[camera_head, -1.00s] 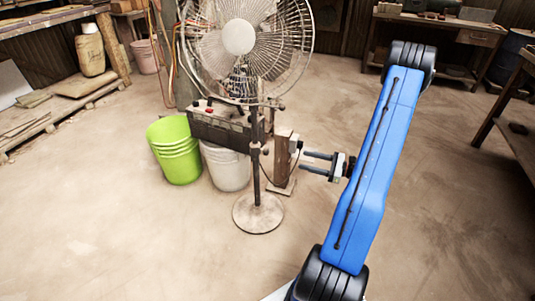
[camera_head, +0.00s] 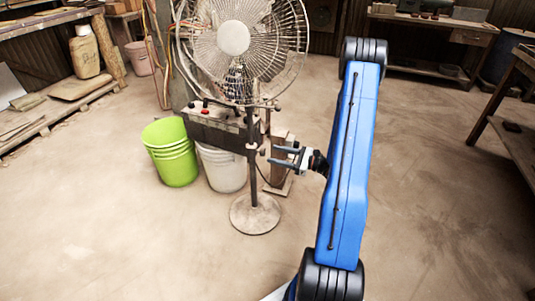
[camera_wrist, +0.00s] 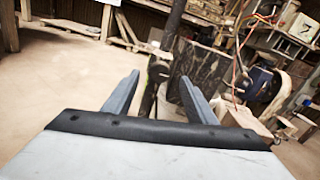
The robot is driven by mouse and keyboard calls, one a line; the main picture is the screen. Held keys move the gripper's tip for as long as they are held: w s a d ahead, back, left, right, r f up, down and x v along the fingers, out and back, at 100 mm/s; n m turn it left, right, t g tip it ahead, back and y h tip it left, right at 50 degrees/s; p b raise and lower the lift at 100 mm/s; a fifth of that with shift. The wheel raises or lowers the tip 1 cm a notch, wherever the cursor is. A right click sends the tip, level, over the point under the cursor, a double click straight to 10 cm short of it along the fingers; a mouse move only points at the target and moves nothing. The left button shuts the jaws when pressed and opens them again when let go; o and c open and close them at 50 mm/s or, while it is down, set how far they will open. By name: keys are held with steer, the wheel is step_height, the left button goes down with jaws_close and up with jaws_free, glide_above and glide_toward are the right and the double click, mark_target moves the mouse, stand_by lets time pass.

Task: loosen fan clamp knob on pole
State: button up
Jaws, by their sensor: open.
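The fan (camera_head: 233,38) stands on a thin dark pole (camera_head: 253,183) with a round base (camera_head: 255,217). A dark clamp collar with a small knob (camera_head: 262,150) sits partway up the pole. My gripper (camera_head: 272,155) is to the right of the pole at about knob height, fingers pointing left at it, with a small gap. The fingers are open with nothing held. In the wrist view, the pole (camera_wrist: 173,22) runs down between the two fingertips (camera_wrist: 160,76). A dark collar shows there, but the knob's outline is too small to make out.
A control box (camera_head: 215,128) with a red button stands behind the pole. The floor to the right is clear.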

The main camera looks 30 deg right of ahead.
mark_target(261, 151)
steer(key=shift+x, duration=2.3)
steer(key=shift+c, duration=0.2)
steer(key=c, duration=1)
